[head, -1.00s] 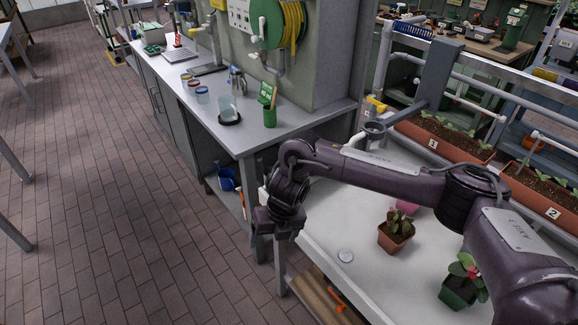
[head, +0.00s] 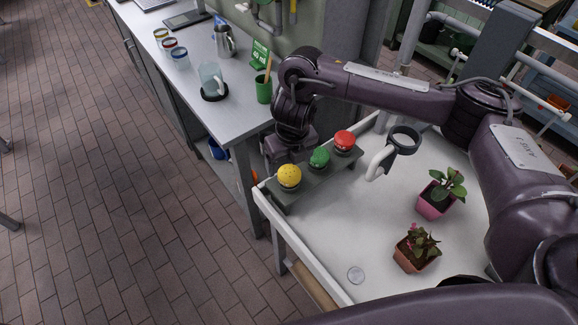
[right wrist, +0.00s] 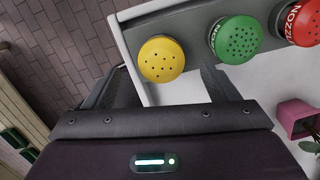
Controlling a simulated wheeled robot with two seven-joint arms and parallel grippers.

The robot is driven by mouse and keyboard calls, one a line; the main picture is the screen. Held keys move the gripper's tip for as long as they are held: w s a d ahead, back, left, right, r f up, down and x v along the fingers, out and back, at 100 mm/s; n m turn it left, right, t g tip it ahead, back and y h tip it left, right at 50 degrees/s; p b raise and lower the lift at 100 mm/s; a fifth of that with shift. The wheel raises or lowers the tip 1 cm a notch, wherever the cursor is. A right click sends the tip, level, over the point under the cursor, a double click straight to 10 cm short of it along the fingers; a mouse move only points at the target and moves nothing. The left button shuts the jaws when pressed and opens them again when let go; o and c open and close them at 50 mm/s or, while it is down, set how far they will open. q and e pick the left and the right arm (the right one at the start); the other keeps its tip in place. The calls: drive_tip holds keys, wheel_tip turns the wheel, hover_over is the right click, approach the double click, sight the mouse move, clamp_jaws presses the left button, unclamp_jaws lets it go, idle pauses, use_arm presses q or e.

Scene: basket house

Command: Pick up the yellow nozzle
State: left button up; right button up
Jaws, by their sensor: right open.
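The yellow nozzle (head: 289,176) is a round, perforated head at the left end of a grey rack (head: 304,190), at the far left corner of the white bench. A green nozzle (head: 319,157) and a red nozzle (head: 344,140) stand beside it in a row. My right gripper (head: 274,164) hangs just behind and left of the yellow nozzle; its fingers are partly hidden in the head view. In the right wrist view the fingers are apart and empty, with the yellow nozzle (right wrist: 161,59) just beyond them, not held. My left gripper is not visible.
A grey ring holder with a white handle (head: 404,139) is right of the rack. Two potted plants (head: 436,200) (head: 414,249) stand on the bench. The side counter (head: 205,90) carries a jug and a green pot (head: 264,90). The bench middle is clear.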

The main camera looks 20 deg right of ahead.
sight(290, 171)
drive_tip(key=f, duration=0.1)
drive_tip(key=f+p, duration=0.1)
drive_tip(key=shift+s+f, duration=0.3)
drive_tip(key=shift+s, duration=0.05)
drive_tip(key=f, duration=0.1)
drive_tip(key=w+f, duration=0.1)
drive_tip(key=shift+d+f+p, duration=0.1)
drive_tip(key=shift+f+p, duration=0.25)
drive_tip(key=shift+p, duration=0.05)
drive_tip(key=shift+f, duration=0.4)
drive_tip(key=c, duration=1)
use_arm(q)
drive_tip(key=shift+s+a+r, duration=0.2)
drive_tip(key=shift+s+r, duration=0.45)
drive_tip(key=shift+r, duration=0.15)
use_arm(e)
drive_tip(key=shift+c, duration=0.3)
drive_tip(key=shift+r, duration=0.1)
